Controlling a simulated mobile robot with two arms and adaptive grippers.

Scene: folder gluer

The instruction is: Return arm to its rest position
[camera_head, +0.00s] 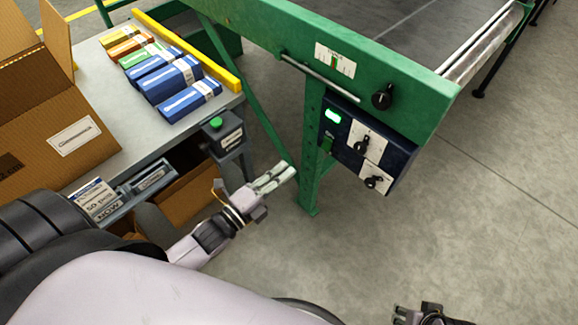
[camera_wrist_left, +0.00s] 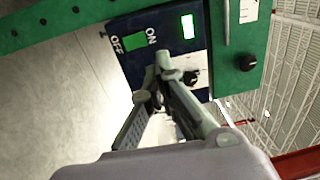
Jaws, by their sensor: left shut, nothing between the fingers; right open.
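My left gripper (camera_head: 274,178) is shut and empty in the head view, beside a leg of the green machine frame. In the left wrist view its fingers (camera_wrist_left: 160,82) point toward the dark blue control panel (camera_wrist_left: 125,52). The panel also shows in the head view (camera_head: 402,150), to the right of the left gripper. It carries a green ON/OFF switch (camera_wrist_left: 138,42), a lit green display (camera_wrist_left: 188,26) and black knobs. My right gripper (camera_head: 418,312) is only partly in view at the bottom edge and is open.
A grey table (camera_head: 100,158) at left holds an open cardboard box (camera_head: 50,110) and a row of coloured cartons (camera_head: 178,88). A green-button box (camera_head: 228,138) sits at its side. The green machine frame (camera_head: 270,35) spans the top. Floor at right is clear.

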